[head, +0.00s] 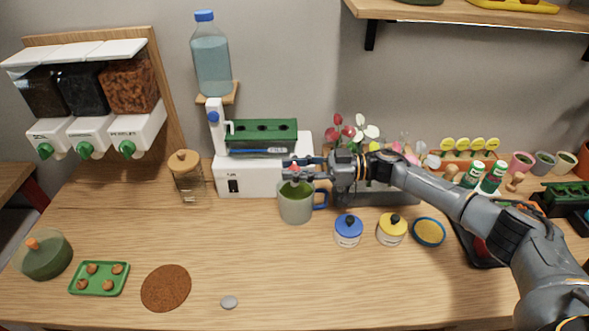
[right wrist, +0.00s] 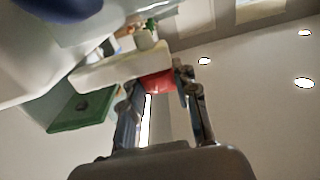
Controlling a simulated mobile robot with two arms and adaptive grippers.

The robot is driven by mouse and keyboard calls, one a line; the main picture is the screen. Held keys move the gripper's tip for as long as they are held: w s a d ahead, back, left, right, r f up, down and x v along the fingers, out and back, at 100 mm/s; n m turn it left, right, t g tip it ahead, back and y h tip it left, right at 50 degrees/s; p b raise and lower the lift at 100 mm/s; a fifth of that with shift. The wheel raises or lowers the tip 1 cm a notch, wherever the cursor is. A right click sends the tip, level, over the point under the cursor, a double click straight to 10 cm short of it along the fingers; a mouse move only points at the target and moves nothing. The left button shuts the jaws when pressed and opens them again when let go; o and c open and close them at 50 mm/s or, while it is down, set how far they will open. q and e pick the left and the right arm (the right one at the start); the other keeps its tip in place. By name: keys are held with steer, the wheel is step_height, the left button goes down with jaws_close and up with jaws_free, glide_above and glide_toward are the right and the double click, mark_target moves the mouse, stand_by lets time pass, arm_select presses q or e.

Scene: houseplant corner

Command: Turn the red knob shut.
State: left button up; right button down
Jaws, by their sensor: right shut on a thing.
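The red knob (right wrist: 158,81) shows in the right wrist view at the end of a white spout piece, between the fingers of my right gripper. My right gripper (head: 292,169) is shut on it, reaching in from the right at the front of the white dispenser (head: 255,181). In the head view the fingers mostly hide the knob, and its turn angle cannot be told. A grey-green mug (head: 296,208) with a blue handle and green inside stands just below the gripper. My left gripper is not in view.
A water bottle (head: 211,66) stands upside-up above the dispenser's left end. A blue-lidded jar (head: 348,231) and a yellow-lidded jar (head: 392,229) stand right of the mug. A cork-lidded glass jar (head: 187,177) is left of the dispenser. The front middle of the table is mostly clear.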

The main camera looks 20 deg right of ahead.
steer(key=shift+f, duration=0.1)
steer(key=c, duration=1)
jaws_free()
steer(key=v, duration=1.2)
